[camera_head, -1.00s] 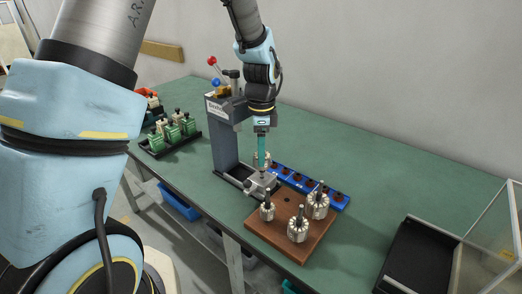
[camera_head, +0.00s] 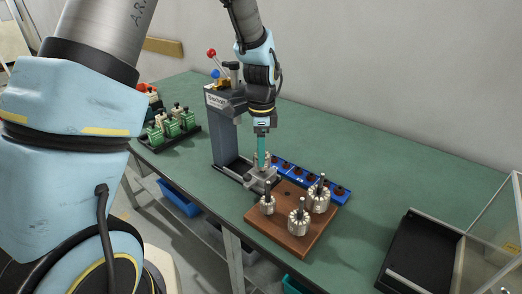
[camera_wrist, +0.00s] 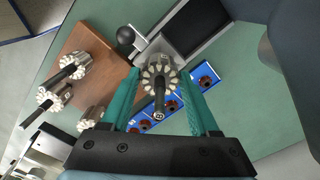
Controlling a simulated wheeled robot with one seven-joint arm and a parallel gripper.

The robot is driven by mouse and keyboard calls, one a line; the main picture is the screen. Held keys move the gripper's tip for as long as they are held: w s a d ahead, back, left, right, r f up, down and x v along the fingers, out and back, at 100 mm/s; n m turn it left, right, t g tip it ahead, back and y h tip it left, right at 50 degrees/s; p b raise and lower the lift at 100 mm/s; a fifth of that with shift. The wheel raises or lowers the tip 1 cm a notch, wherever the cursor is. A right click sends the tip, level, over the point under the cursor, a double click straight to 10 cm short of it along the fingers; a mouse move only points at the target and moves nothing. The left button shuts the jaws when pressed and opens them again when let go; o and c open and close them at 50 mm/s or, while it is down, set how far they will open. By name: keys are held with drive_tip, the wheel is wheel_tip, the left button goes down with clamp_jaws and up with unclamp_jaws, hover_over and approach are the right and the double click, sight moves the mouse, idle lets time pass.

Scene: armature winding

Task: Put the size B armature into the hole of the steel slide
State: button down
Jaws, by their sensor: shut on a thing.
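My gripper (camera_head: 262,163) has its teal fingers shut on an armature (camera_wrist: 160,78), seen nearly end-on in the wrist view with its dark shaft toward the camera. In the head view the fingers largely hide this armature. The steel slide (camera_head: 262,183) lies at the foot of the grey press, just below the fingertips; it also shows behind the armature in the wrist view (camera_wrist: 188,30). The slide's hole is hidden, so I cannot tell whether the armature's lower end is in it.
A brown wooden block (camera_head: 290,240) with three other armatures stands beside the slide. A blue strip with dark round sockets (camera_head: 330,193) lies behind it. The grey press (camera_head: 222,130) rises left of my gripper. A black tray (camera_head: 425,255) lies at right; green parts stand at left.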

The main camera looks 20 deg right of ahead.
idle(0.3)
drive_tip(key=shift+c, duration=0.3)
unclamp_jaws()
drive_tip(key=shift+r, duration=0.1)
drive_tip(key=shift+r+p, duration=1.8)
drive_tip(key=shift+r, duration=0.4)
